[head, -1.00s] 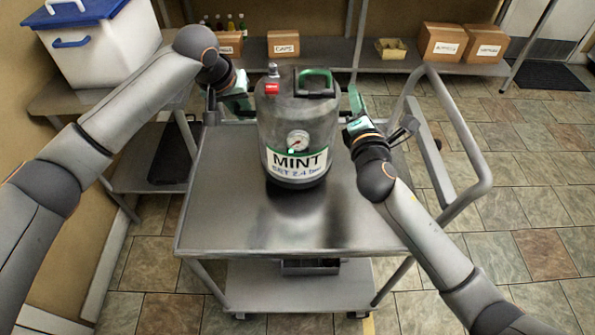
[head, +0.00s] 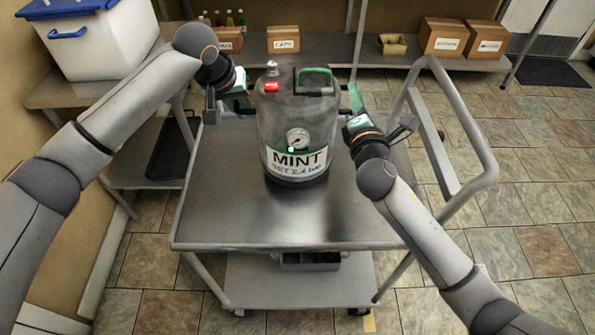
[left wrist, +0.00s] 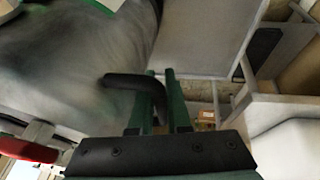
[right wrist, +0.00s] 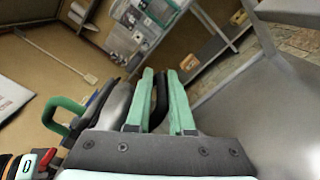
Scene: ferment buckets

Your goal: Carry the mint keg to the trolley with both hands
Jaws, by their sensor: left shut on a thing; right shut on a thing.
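The mint keg (head: 298,125) is a grey upright cylinder with a MINT label, gauge, red tag and green-edged top handle. In the head view it stands over the middle of the trolley's top (head: 235,205); I cannot tell if its base touches. My left gripper (head: 248,103) is shut on the keg's black side handle, seen between its green fingers in the left wrist view (left wrist: 135,84). My right gripper (head: 352,100) is shut on the opposite black handle, which shows between its fingers in the right wrist view (right wrist: 160,98). The keg's far side is hidden.
The trolley's push handle (head: 480,150) rises on the right. A white bin with a blue lid (head: 95,45) stands on the shelf at left. Cardboard boxes (head: 443,37) line the back shelf. Tiled floor at right is clear. The trolley's top is bare in front of the keg.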

